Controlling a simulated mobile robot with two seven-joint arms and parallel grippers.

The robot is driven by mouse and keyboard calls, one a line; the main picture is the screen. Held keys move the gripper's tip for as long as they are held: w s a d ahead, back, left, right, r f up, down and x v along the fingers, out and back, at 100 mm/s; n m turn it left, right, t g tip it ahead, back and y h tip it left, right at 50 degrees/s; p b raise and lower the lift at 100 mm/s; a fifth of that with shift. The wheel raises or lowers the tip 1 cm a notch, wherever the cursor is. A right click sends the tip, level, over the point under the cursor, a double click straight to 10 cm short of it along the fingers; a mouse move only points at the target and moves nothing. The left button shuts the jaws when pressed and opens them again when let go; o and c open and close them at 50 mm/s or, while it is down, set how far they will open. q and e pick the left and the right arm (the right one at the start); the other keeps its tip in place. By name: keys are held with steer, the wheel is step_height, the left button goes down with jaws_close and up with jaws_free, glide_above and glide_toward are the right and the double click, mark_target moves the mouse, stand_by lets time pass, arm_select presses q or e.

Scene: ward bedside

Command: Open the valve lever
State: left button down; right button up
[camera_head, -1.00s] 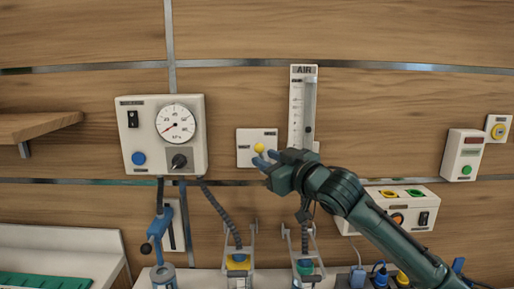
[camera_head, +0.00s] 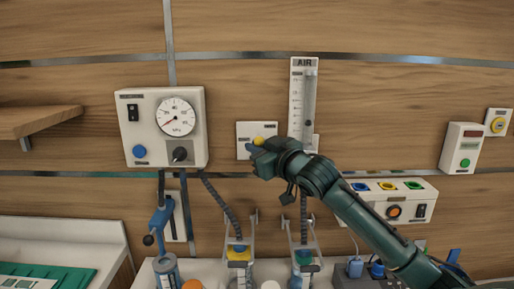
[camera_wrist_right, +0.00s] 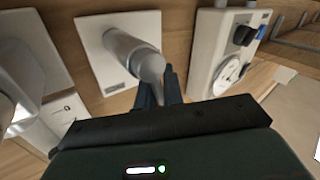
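The valve lever, with a yellow knob (camera_head: 259,140), is on a square white wall plate (camera_head: 243,131) left of the AIR flowmeter. In the right wrist view it is a grey stem and bent arm (camera_wrist_right: 136,53) on the white plate (camera_wrist_right: 95,35). My right gripper (camera_head: 254,149) is at the lever, just below the knob in the head view. In the wrist view its two dark blue fingers (camera_wrist_right: 160,88) are close together at the lever's end. Whether they grip it is unclear, as the contact is partly hidden. My left gripper is not in view.
A gauge panel (camera_head: 190,150) is mounted to the left; the AIR flowmeter (camera_head: 297,100) stands close on the right. Hoses and bottles (camera_head: 238,255) are below. Bare wood wall lies above the plate.

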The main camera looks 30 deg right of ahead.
steer(key=shift+r, duration=0.1)
jaws_close()
steer(key=shift+s+d+m+t+b, duration=0.15)
steer(key=shift+m+t+b, duration=0.2)
steer(key=shift+m+b, duration=0.2)
steer(key=shift+s+d+m+t+b, duration=0.1)
steer(key=shift+m+t+b, duration=0.3)
steer(key=shift+b, duration=0.2)
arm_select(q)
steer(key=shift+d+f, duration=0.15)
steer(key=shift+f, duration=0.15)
arm_select(e)
steer(key=shift+d+r+m, duration=0.15)
steer(key=shift+r+m, duration=0.15)
steer(key=shift+m, duration=0.15)
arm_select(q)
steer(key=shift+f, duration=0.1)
arm_select(e)
steer(key=o, duration=0.6)
jaws_free()
steer(key=shift+f, duration=0.1)
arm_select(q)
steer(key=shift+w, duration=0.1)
